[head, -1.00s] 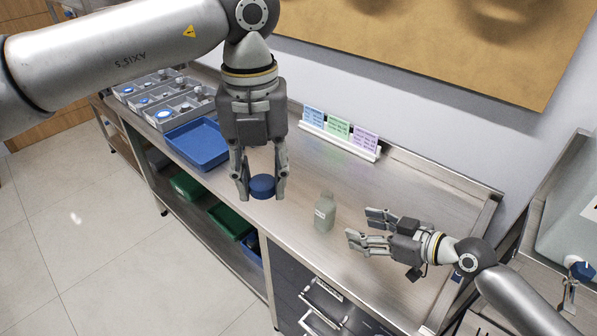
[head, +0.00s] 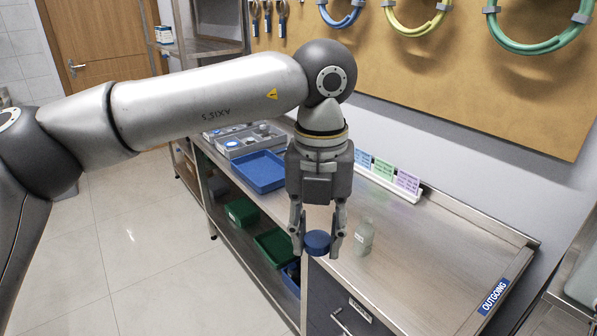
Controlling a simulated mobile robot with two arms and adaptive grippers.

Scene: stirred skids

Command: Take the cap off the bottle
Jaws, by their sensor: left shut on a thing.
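The blue cap (head: 317,243) is between the fingers of my left gripper (head: 318,240), which is shut on it. The cap is held apart from the bottle, to its left in the head view. The bottle (head: 364,237) is pale, greenish and translucent, with a small white label. It stands upright and uncapped on the steel bench (head: 440,250), just right of my left gripper. My right gripper is not in view.
A blue tray (head: 259,172) and grey divided boxes (head: 245,140) lie farther back on the bench. Coloured cards (head: 384,171) stand in a white holder along the wall side. Green bins (head: 275,247) sit on the lower shelf. The bench right of the bottle is clear, near an OUTGOING label (head: 494,297).

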